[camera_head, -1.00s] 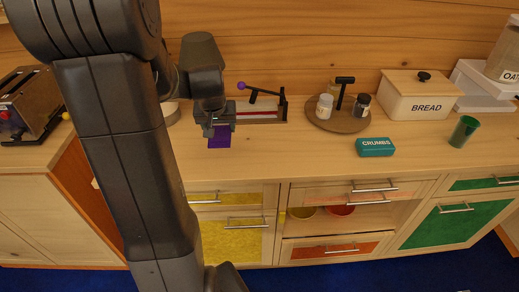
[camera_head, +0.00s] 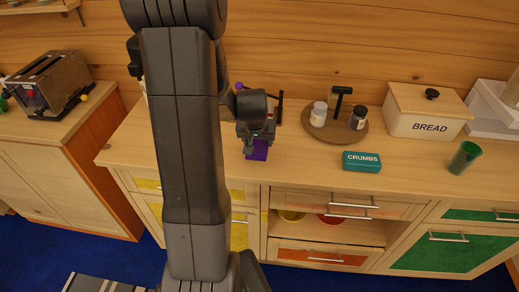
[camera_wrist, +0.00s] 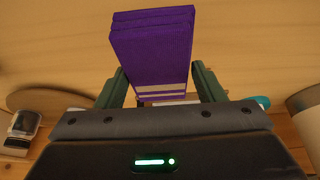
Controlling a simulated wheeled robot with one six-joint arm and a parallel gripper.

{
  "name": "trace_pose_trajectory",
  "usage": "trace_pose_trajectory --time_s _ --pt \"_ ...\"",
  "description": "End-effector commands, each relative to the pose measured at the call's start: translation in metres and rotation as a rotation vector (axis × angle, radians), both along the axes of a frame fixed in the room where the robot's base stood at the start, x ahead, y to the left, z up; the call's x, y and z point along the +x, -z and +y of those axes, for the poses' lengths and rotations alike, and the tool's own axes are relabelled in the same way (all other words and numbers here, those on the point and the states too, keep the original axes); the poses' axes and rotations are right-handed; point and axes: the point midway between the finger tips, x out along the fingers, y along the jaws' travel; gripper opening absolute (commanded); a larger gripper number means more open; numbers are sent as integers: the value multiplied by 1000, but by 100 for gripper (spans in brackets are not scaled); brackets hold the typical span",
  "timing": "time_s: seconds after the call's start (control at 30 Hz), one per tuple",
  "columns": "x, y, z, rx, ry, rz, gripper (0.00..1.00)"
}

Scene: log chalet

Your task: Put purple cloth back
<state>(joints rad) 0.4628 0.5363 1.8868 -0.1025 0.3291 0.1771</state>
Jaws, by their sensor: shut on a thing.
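The purple cloth (camera_head: 257,150) is a folded, stacked piece with a pale stripe near its lower edge. My gripper (camera_head: 256,138) is shut on it over the wooden counter (camera_head: 310,172), left of the crumbs tin. In the wrist view the cloth (camera_wrist: 152,50) stands out between the two green-edged fingers of my gripper (camera_wrist: 160,88). I cannot tell whether the cloth touches the counter. My arm hides the counter to the left of the gripper.
A teal CRUMBS tin (camera_head: 361,162), a green cup (camera_head: 465,158), a BREAD box (camera_head: 427,112) and a round tray (camera_head: 365,124) with jars stand to the right. A toaster (camera_head: 48,82) is at left. An open compartment with bowls (camera_head: 333,219) lies below the counter.

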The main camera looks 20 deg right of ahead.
Motion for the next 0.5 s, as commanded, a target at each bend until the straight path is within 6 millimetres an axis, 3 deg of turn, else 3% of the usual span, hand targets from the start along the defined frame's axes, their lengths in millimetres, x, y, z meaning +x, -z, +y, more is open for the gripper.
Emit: trace_pose_trajectory --time_s 0.3,0.5 --pt "-1 38 0 2 1 2 41" --pt "0 43 0 0 0 -1 41"
